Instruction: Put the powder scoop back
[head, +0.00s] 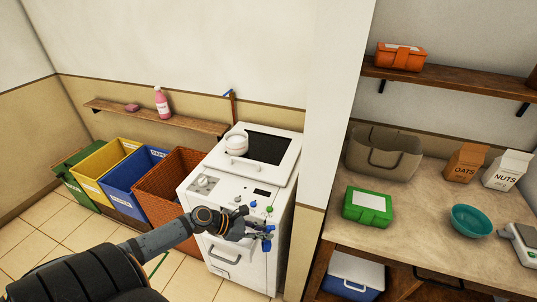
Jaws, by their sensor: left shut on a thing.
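My left gripper (262,236) is in front of the white machine's front face, below its knobs. It is shut on a small blue thing (267,245), which looks like the powder scoop. The scoop's shape is partly hidden by the fingers and too small to make out fully. The white machine (228,250) has a dark panel on top and a round white tub (236,145) on its top left. A small blue piece (228,93) shows at the top of a brown upright on the wall behind the machine. My right gripper is not in view.
Green, yellow (92,166), blue (125,182) and brown (165,184) bins stand left of the machine. A wall shelf (185,122) holds a pink bottle (162,103). Right of the white pillar (330,120), a counter holds a basket, green box, bowl and cartons.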

